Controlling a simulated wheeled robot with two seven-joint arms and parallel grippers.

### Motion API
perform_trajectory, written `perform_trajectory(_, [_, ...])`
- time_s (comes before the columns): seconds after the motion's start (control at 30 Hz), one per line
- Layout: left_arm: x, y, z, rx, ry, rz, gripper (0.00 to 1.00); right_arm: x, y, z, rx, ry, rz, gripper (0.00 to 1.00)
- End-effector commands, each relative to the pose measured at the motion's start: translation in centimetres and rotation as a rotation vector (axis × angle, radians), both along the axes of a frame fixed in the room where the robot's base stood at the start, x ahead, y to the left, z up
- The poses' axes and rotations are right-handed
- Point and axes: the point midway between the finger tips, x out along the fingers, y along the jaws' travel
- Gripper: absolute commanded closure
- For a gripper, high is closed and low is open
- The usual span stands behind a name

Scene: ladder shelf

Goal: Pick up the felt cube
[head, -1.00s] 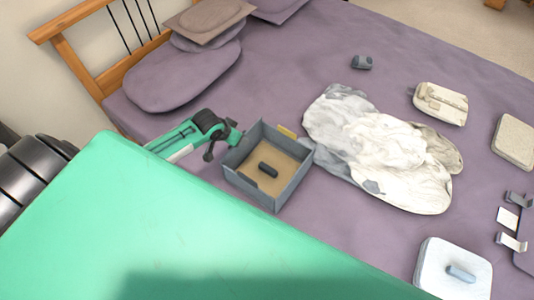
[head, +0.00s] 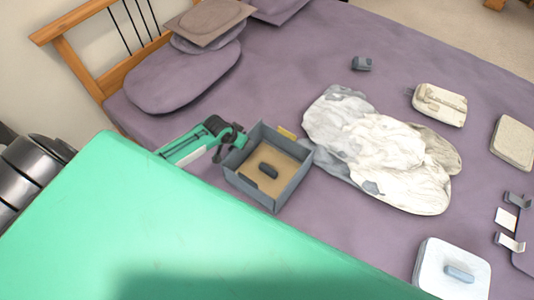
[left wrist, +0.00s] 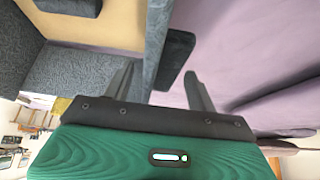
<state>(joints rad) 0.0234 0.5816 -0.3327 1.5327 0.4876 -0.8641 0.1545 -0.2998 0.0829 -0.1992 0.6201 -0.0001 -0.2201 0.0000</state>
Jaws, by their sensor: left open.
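No thing is clearly a felt cube. A small grey-blue block (head: 362,63) lies on the bedspread at the top of the head view and looks most like one. A dark rounded block (head: 268,170) lies inside the open grey box (head: 279,197). My left gripper (head: 238,141) is at the box's left wall. In the left wrist view its two fingers (left wrist: 159,88) are apart, with the grey box wall and a dark block (left wrist: 174,72) against that wall between them. I cannot tell whether this block is part of the box. My right gripper is not in view.
A crumpled white cloth (head: 370,140) lies right of the box. A white tray with a grey piece (head: 459,273), beige pads (head: 440,105) and cushions (head: 185,75) lie around.

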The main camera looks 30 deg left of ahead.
Motion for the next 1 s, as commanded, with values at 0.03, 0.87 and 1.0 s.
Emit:
perform_trajectory(0.03, [-0.01, 0.01, 0.00, 0.000, 0.000, 0.000, 0.43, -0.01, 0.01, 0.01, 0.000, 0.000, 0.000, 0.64])
perform_trajectory(0.87, [-0.01, 0.02, -0.48, 0.000, 0.000, 0.000, 0.68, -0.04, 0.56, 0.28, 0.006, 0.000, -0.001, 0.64])
perform_trajectory(1.0, [-0.01, 0.03, -0.48, 0.000, 0.000, 0.000, 0.96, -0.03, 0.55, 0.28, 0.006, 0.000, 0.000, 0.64])
